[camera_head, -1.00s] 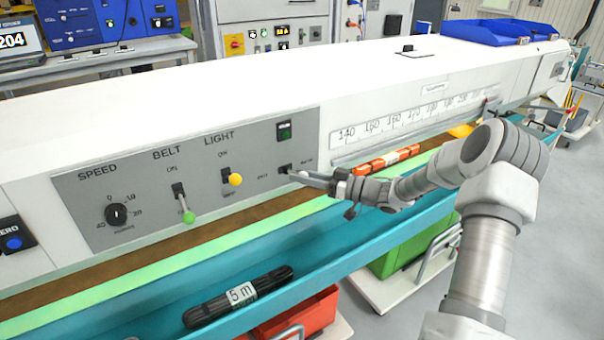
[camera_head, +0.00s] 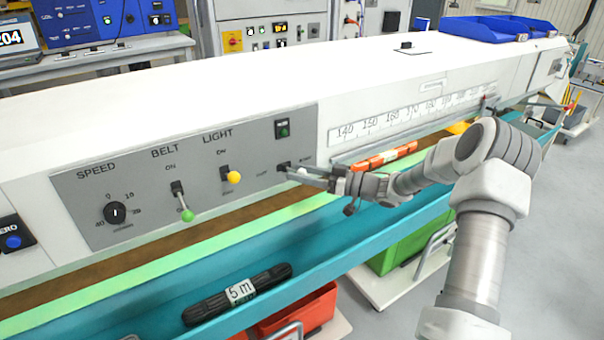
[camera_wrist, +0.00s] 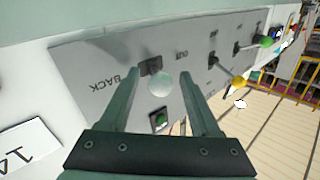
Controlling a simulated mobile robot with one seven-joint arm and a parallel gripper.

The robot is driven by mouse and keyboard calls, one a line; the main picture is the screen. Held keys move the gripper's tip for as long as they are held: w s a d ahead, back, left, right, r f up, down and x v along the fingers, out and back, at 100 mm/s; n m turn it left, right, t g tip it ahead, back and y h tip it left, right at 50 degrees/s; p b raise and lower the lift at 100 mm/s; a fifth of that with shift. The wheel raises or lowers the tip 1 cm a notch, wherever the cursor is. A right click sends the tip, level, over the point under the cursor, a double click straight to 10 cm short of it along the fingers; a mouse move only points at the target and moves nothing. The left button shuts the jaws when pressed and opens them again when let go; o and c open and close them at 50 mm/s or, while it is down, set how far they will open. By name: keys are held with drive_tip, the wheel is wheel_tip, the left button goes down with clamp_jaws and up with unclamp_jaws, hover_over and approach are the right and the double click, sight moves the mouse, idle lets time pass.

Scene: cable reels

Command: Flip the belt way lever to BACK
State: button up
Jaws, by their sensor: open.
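The belt way lever is a small dark switch (camera_head: 284,167) with a white ball knob (camera_head: 302,172), on the right part of the grey panel. In the wrist view the white knob (camera_wrist: 160,86) stands in front of its dark slot (camera_wrist: 150,66), between the BACK label (camera_wrist: 113,80) and the OUT label (camera_wrist: 183,54). I cannot tell which way the lever tilts. My gripper (camera_head: 301,174) is at the knob; in the wrist view its open fingers (camera_wrist: 158,80) stand on both sides of it, with visible gaps.
The light lever's yellow knob (camera_head: 234,177) and belt lever's green knob (camera_head: 187,215) stick out to the left. A speed dial (camera_head: 116,213) is further left. A green-lit button (camera_head: 283,128) sits above the lever. A teal trough (camera_head: 330,240) runs below the panel.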

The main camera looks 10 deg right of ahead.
drive_tip(key=v, duration=1.7)
drive_tip(key=shift+d+p, duration=0.2)
drive_tip(key=shift+p, duration=0.15)
